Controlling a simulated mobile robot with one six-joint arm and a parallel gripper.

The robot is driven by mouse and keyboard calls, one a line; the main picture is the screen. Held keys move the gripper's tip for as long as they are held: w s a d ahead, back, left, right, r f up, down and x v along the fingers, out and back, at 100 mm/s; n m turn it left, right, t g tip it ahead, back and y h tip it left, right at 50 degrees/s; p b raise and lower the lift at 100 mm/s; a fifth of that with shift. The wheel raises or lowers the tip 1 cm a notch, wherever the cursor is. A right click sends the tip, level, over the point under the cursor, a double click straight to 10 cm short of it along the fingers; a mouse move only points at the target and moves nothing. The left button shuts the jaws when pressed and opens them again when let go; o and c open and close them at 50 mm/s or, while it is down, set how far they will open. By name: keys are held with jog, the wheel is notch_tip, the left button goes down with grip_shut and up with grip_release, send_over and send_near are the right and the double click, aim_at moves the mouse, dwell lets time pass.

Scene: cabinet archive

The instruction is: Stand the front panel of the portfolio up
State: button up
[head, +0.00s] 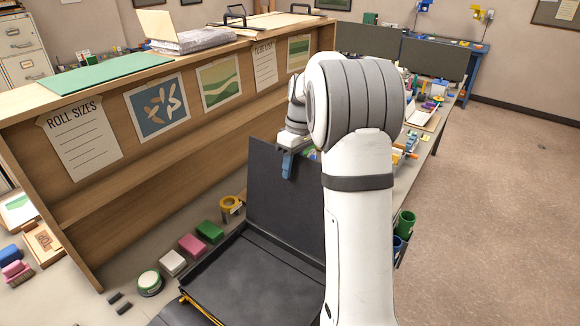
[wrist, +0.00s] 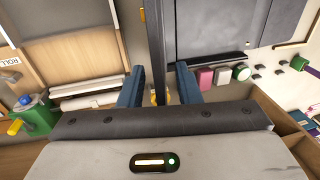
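The black portfolio lies open on the worktop. Its flat section (head: 255,270) has a raised rim, and a dark panel (head: 277,205) stands up nearly vertical from its far side. My gripper (head: 289,163) is at the panel's top edge, with one blue finger visible in front of it. In the wrist view, the panel (wrist: 157,45) shows edge-on between the two blue fingers of my gripper (wrist: 158,85). The fingers are apart, with a gap visible to the right of the panel. The flat section also shows at the wrist view's upper right (wrist: 215,35). My arm hides the portfolio's right side.
A wooden cabinet (head: 200,125) with posters stands behind the portfolio. A yellow tape roll (head: 231,206), green block (head: 209,231), pink block (head: 192,245), white block (head: 172,263) and round green-and-white tin (head: 149,283) line its left side. Green cups (head: 405,223) stand right.

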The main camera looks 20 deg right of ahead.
jog(key=shift+w+d+r, duration=0.1)
jog(key=shift+w+r, duration=0.05)
jog(key=shift+r, duration=0.4)
notch_tip(320, 180, up, 7)
jog(key=d+b, duration=0.1)
jog(key=shift+f+b, duration=0.15)
jog(key=shift+b, duration=0.2)
